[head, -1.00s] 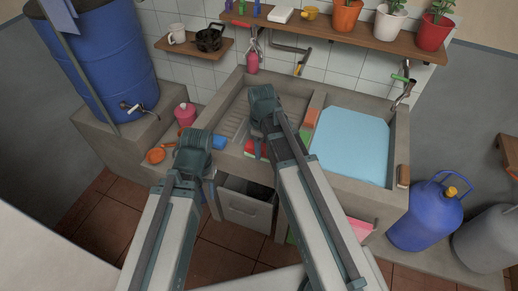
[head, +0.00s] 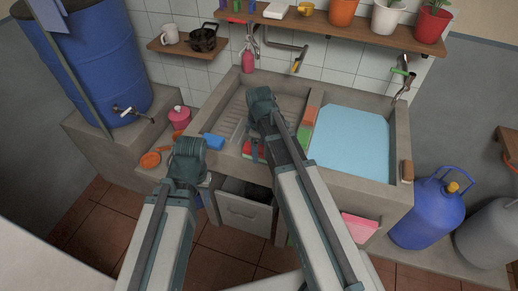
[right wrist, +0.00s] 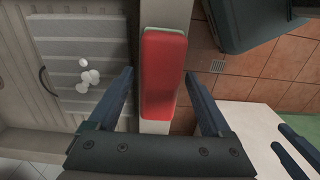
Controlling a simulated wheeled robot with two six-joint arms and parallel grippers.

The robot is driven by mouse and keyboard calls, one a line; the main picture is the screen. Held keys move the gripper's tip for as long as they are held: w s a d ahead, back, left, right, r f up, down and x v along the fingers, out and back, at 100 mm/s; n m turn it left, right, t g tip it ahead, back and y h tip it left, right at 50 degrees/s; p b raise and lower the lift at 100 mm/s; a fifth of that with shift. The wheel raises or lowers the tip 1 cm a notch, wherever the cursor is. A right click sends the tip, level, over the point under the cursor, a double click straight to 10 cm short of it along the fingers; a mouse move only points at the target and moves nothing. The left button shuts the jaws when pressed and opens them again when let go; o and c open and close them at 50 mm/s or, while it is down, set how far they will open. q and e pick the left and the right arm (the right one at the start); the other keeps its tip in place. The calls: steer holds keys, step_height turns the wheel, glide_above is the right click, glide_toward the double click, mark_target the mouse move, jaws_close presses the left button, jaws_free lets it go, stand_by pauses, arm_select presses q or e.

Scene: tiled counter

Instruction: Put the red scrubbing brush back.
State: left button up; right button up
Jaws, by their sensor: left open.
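A red block-shaped thing with a green edge, seemingly the red scrubbing brush (right wrist: 163,72), lies on the sink's front rim in the right wrist view. It is partly hidden behind my right arm in the head view (head: 247,150). My right gripper (right wrist: 158,92) is open, with one finger on each side of it. I see a gap at each finger; bristles cannot be made out. My left gripper (head: 188,160) is in front of the sink's left end, away from the red thing and empty as far as I see; its fingertips are mostly hidden.
A blue block (head: 213,141) lies on the rim at left. Orange (head: 311,114) and green (head: 305,137) blocks lie on the divider beside the water basin (head: 350,140). A brown brush (head: 407,170) sits on the right rim.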

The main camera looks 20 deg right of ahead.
stand_by(0.3)
step_height(320, 180, up, 12)
steer(key=p, duration=1.3)
steer(key=s+a+m+h, duration=0.1)
steer(key=s+a+m, duration=0.6)
steer(key=s+a, duration=0.3)
steer(key=s, duration=0.4)
steer(key=shift+s+a+r+b, duration=0.15)
steer(key=shift+a+r+b, duration=0.05)
steer(key=shift+a+b, duration=0.15)
steer(key=shift+f+b, duration=0.3)
